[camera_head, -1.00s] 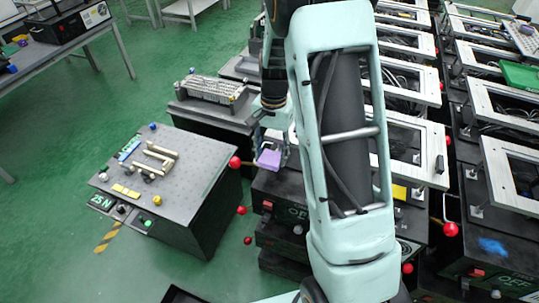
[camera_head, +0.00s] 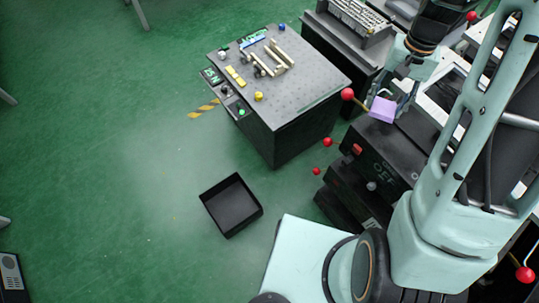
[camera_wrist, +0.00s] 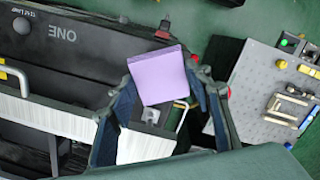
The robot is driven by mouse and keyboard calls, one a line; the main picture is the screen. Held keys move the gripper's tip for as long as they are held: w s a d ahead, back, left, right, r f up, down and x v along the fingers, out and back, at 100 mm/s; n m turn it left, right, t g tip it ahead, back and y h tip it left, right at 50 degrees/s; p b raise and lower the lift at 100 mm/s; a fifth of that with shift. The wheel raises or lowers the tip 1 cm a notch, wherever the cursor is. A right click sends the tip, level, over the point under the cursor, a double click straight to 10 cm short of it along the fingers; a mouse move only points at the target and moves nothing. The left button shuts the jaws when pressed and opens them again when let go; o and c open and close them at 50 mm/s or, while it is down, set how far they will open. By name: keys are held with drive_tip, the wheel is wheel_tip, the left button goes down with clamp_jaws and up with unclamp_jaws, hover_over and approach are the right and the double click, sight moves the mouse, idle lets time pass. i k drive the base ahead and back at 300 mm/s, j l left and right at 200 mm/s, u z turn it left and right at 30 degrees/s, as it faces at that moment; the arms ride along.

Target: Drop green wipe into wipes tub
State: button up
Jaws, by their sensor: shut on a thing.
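My gripper (camera_head: 386,100) is shut on a flat purple, wipe-like piece (camera_head: 381,110), held above the dark fixtures on the right of the head view. In the wrist view the purple piece (camera_wrist: 158,75) sits between the two fingers and looks lilac, not green. No green wipe shows in the present views. An open black square tub (camera_head: 231,206) stands on the floor, lower left of my gripper and well apart from it; it looks empty. I cannot tell for certain that it is the wipes tub.
A grey-topped black fixture (camera_head: 285,85) with brass handles stands left of my gripper. Red-knobbed levers (camera_head: 347,95) stick out near the purple piece. Dark stacked boxes (camera_head: 375,155) lie below it. The green floor around the tub is clear.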

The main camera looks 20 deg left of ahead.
sight(236, 207)
drive_tip(key=u, duration=0.45)
drive_tip(key=k+u, duration=0.15)
drive_tip(key=u, duration=0.3)
drive_tip(key=k+u, duration=0.1)
drive_tip(key=u, duration=0.8)
drive_tip(key=i+j, duration=0.15)
drive_tip(key=j, duration=0.2)
drive_tip(key=i+j, duration=0.2)
drive_tip(key=j, duration=0.15)
drive_tip(key=i+j, duration=0.15)
drive_tip(key=j, duration=0.15)
drive_tip(key=i+j+z, duration=0.1)
drive_tip(key=z, duration=0.2)
drive_tip(key=j+z, duration=0.25)
drive_tip(key=z, duration=0.95)
drive_tip(key=i, duration=0.05)
